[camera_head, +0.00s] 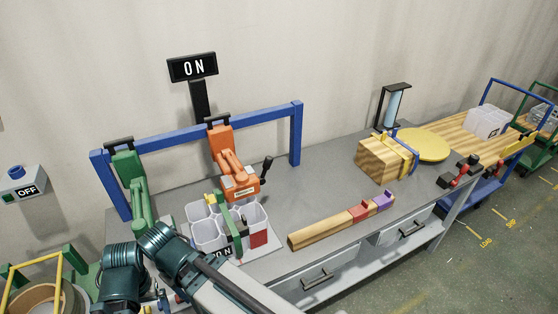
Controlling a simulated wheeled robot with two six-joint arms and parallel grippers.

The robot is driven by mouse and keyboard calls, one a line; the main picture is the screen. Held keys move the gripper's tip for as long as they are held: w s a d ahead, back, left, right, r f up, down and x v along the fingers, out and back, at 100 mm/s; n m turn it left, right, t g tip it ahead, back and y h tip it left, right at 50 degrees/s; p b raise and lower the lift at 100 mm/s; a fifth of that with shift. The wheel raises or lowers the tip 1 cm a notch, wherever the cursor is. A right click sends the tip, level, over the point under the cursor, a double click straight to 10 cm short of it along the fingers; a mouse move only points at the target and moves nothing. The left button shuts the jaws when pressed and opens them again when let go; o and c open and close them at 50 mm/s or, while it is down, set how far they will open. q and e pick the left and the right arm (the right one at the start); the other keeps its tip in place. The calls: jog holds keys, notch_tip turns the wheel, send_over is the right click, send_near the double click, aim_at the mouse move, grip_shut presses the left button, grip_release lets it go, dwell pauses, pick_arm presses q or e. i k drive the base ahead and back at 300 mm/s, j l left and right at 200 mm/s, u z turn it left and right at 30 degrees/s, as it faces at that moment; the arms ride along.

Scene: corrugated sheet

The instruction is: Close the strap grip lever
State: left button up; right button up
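I cannot tell for certain which part is the strap grip lever. An orange hand tool (236,172) hangs from a blue frame above the bench. A lever with a black knob (266,165) sticks up at its right side. A wooden block (374,163) farther right has a yellow band (405,154) and a blue curved bar (396,140) on it. A red and black device (461,172) sits at the bench's right end. Teal joints and a grey link of my arm show at the lower left, clear of the block. Neither gripper's fingertips can be made out.
A compartmented white tray (206,230) with a green piece stands below the orange tool. A wooden bar (322,234) with red and purple blocks lies along the front. A green tool (133,172) hangs left. Grey bench surface is free mid-bench.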

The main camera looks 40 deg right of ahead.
aim_at(267, 163)
jog(key=z, duration=1.15)
jog(key=i+z, duration=0.3)
jog(key=i, duration=0.45)
